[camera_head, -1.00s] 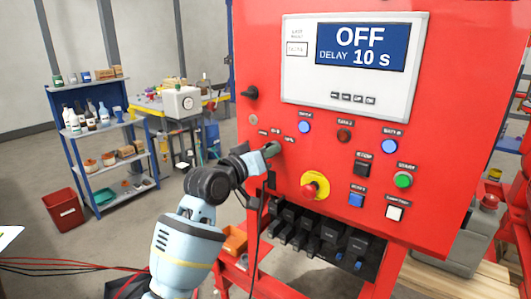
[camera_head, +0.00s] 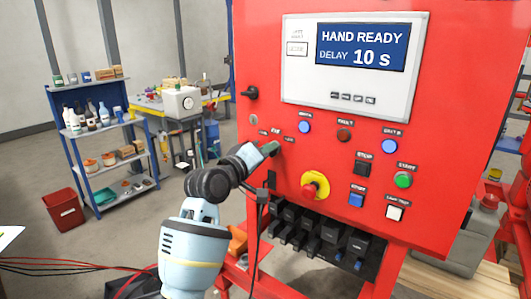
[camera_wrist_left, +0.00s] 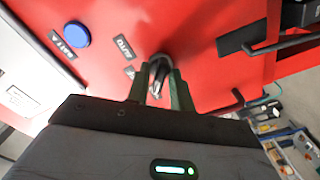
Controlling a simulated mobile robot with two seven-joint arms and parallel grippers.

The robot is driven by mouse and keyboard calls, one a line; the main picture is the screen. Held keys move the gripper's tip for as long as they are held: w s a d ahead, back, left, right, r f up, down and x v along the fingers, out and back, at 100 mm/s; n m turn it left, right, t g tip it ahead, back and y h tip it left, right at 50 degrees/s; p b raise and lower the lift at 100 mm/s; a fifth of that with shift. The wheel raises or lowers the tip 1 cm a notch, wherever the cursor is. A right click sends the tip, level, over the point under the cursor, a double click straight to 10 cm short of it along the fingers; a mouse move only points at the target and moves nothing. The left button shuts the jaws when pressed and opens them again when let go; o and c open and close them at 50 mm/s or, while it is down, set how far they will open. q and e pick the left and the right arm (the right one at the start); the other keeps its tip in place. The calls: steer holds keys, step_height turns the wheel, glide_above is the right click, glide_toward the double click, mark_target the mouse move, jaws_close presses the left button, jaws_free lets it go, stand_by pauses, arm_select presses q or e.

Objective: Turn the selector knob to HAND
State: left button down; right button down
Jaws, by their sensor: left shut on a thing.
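The selector knob (camera_wrist_left: 157,72) is on the red panel (camera_head: 330,165), and in the left wrist view it sits between my left gripper's fingers. My left gripper (camera_head: 268,148) is shut on the knob; it also shows in the left wrist view (camera_wrist_left: 158,88). In the head view the gripper mostly hides the knob. The display (camera_head: 360,42) on the panel reads HAND READY and DELAY 10 s. My right gripper is not in view.
A black cable (camera_head: 262,222) hangs below the arm. Shelving (camera_head: 105,145) and a workbench (camera_head: 190,105) stand back left.

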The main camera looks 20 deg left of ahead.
arm_select(q)
steer(key=c, duration=1.5)
jaws_free()
steer(key=v, duration=0.7)
steer(key=shift+s+a, duration=0.2)
steer(key=shift+s, duration=0.15)
steer(key=s+f+m+g+y, duration=0.15)
steer(key=s+f, duration=0.25)
steer(key=f, duration=1)
steer(key=s+f+m+g+y, duration=0.15)
steer(key=s+f, duration=0.35)
steer(key=f, duration=0.9)
steer(key=s+f+m+g, duration=0.2)
steer(key=s+f, duration=0.8)
steer(key=s, duration=0.3)
steer(key=s+f+m+g+y, duration=0.1)
steer(key=s+f+m+g, duration=0.1)
steer(key=s+f, duration=0.8)
steer(key=s+m, duration=0.1)
steer(key=s, duration=0.2)
steer(key=shift+s+d+f, duration=0.15)
steer(key=shift+s+d, duration=0.15)
steer(key=shift+s, duration=0.05)
